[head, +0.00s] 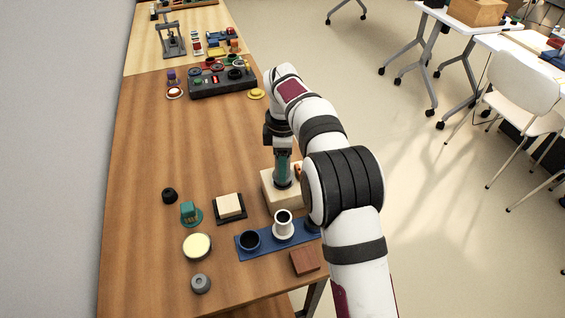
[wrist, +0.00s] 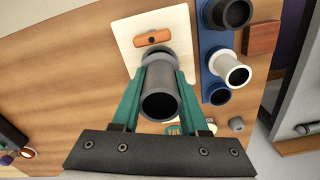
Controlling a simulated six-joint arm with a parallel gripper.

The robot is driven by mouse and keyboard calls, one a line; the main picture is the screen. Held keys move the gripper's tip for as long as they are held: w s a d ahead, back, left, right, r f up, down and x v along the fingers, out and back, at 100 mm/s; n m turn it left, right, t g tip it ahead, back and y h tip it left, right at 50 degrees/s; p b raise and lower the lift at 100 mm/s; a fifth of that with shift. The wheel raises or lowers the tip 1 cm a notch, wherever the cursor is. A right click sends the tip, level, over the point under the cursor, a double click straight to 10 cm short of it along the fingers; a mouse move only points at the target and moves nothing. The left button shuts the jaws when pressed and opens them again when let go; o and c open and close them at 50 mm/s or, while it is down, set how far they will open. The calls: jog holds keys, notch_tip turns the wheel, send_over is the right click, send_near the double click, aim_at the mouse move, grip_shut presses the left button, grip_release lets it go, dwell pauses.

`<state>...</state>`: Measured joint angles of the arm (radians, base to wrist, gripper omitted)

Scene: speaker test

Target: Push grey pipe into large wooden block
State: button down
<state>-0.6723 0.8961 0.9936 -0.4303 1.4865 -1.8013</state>
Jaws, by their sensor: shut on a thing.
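The large wooden block (head: 270,192) is pale and stands on the brown table, partly hidden by my arm in the head view. It also shows in the wrist view (wrist: 182,28). The dark grey pipe (wrist: 160,106) is between the teal fingers of my gripper (wrist: 160,76), which also shows in the head view (head: 283,168). The gripper is shut on the pipe, which stands roughly upright at the block's top, with a wider grey ring at its lower end. How deep the pipe sits in the block cannot be told.
An orange-brown piece (wrist: 152,37) lies on the block near the pipe. A blue tray (head: 267,236) with a white cup (head: 283,225) and dark cups stands close in front. A brown block (head: 304,261) is near the table edge. The table's left middle is clear.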

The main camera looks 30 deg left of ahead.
jog(key=shift+f, duration=0.3)
jog(key=shift+f, duration=0.65)
jog(key=shift+f, duration=0.15)
dwell(0.7)
jog(key=shift+c, duration=1.8)
grip_release()
jog(key=shift+r, duration=3.8)
